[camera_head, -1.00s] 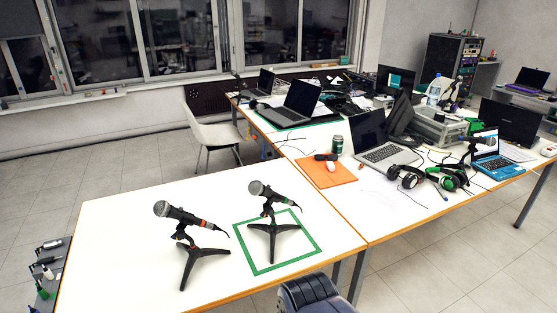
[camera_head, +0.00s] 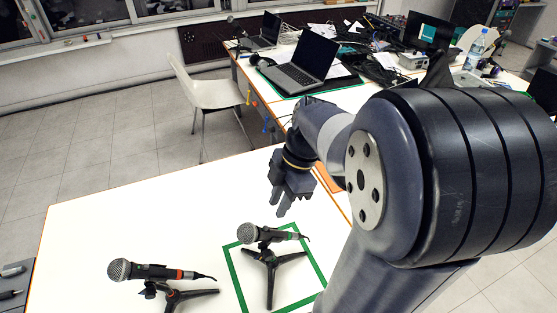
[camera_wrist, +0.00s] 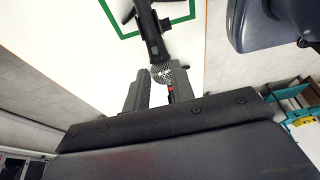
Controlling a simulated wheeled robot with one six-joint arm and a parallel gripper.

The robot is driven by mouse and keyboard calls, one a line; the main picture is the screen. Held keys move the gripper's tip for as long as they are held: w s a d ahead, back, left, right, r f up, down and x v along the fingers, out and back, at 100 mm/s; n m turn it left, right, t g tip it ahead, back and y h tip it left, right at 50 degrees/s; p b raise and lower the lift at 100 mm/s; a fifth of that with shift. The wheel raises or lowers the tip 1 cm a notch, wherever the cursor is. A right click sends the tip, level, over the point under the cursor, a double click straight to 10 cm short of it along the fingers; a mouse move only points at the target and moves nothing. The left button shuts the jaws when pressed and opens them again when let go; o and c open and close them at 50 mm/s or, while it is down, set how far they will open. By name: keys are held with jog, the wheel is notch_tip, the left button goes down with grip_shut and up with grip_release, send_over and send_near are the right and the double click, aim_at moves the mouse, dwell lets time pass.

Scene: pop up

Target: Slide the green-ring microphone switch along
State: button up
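The green-ring microphone (camera_head: 262,234) sits tilted on a small black tripod (camera_head: 271,279) inside a green square outline (camera_head: 238,279) on the white table. Its switch is too small to make out. My gripper (camera_head: 292,204) hangs above the table, beyond and slightly right of this microphone, with fingers pointing down. In the wrist view, the fingers are apart, and a microphone head (camera_wrist: 162,73) shows beyond the gap between them. The gripper is open and empty. A second microphone (camera_head: 148,270) with an orange-red ring stands on its own tripod to the left.
The white tabletop (camera_head: 150,215) is clear left of and behind the microphones. A white chair (camera_head: 207,85) stands behind the table. An open laptop (camera_head: 305,62) and a bottle (camera_head: 474,50) are on the far table. My arm hides much of the right side.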

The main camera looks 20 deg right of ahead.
aim_at(267, 227)
jog(key=b+x, duration=0.1)
jog(key=x, duration=0.1)
jog(key=b+x, duration=0.2)
jog(key=x, duration=0.1)
jog(key=b+x, duration=0.2)
jog(key=shift+w+f, duration=0.35)
jog(key=shift+w, duration=0.05)
grip_shut()
